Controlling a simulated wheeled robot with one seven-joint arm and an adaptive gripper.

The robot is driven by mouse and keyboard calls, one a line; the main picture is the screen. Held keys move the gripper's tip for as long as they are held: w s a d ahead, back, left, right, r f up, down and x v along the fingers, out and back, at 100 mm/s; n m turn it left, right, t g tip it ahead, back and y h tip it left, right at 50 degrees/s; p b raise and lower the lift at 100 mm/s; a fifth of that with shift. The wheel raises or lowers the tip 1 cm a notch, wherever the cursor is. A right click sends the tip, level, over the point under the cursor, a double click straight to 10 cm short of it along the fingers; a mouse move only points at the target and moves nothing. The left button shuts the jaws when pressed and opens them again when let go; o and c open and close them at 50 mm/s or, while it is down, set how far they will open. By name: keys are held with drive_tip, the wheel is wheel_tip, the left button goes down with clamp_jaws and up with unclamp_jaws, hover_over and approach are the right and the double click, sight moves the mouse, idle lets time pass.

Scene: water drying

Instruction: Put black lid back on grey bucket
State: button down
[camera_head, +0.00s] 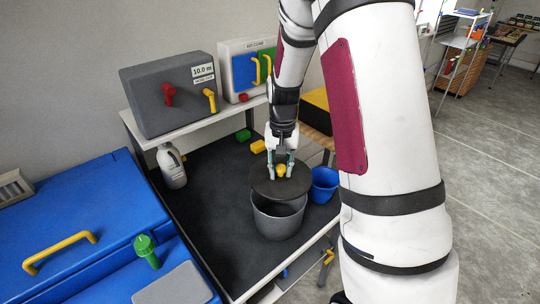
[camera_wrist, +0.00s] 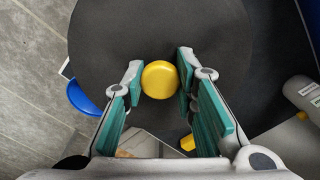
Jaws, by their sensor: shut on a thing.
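The black lid (camera_head: 266,184) is a flat dark disc with a round yellow knob (camera_head: 280,170). My gripper (camera_head: 281,168) is shut on the knob and holds the lid. The grey bucket (camera_head: 278,220) stands on the dark table mat, its open mouth facing up. In the head view the lid appears over the far part of the bucket's mouth, with the front of the opening uncovered. In the wrist view the lid (camera_wrist: 215,60) fills much of the picture, with the yellow knob (camera_wrist: 159,79) between the fingers. The bucket is hidden there.
A blue bucket (camera_head: 324,184) stands right of the grey bucket. A grey bottle (camera_head: 171,166) is at the left on the mat. Green (camera_head: 243,135) and yellow (camera_head: 258,147) blocks lie behind. A shelf with a grey box (camera_head: 172,95) is at the back. The front left mat is clear.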

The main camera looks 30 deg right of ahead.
sight(279, 183)
drive_tip(key=shift+w+f, duration=0.25)
drive_tip(key=shift+f, duration=0.05)
drive_tip(key=shift+f+b, duration=1.55)
drive_tip(key=shift+f, duration=1.55)
drive_tip(key=shift+f, duration=0.5)
drive_tip(key=c, duration=1.2)
unclamp_jaws()
